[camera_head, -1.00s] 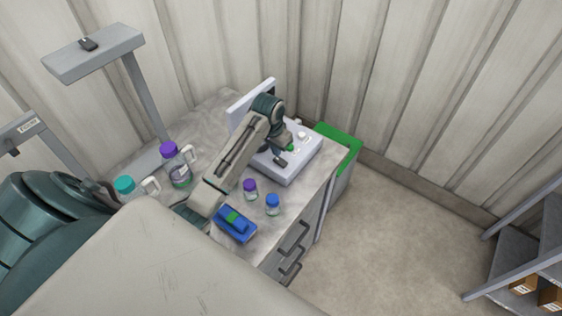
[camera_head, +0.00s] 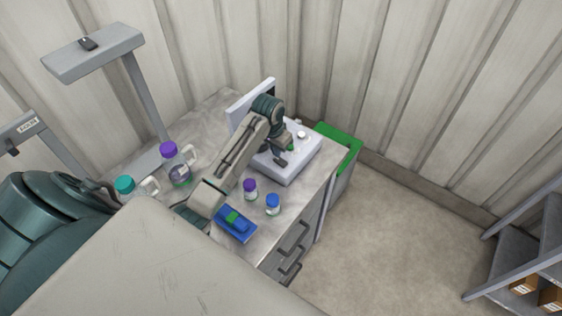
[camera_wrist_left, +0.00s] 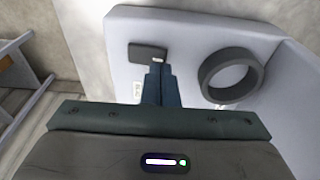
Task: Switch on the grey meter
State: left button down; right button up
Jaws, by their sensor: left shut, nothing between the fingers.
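The grey meter (camera_head: 297,173) is a pale grey box with an upright back panel on the bench. In the left wrist view its face (camera_wrist_left: 190,38) carries a dark rectangular piece (camera_wrist_left: 143,52), a dark ring (camera_wrist_left: 230,75) and a small white label (camera_wrist_left: 138,89). My left gripper (camera_head: 281,161) is over the meter's top, its fingers shut and empty. In the left wrist view the fingertips (camera_wrist_left: 157,65) are at the right end of the dark piece, beside a small light spot; I cannot tell whether they touch. My arm hides part of the meter. My right gripper is not in view.
On the bench (camera_head: 222,112) stand a purple-capped bottle (camera_head: 250,190), a blue-capped bottle (camera_head: 272,204), a larger purple-capped jug (camera_head: 176,165) and a teal-capped jug (camera_head: 128,189). A blue tray (camera_head: 236,236) lies near the front.

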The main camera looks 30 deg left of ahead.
pick_arm(q)
jog(key=shift+f, duration=0.5)
jog(key=shift+f, duration=0.3)
jog(key=shift+r+p, duration=0.45)
jog(key=shift+r, duration=3.1)
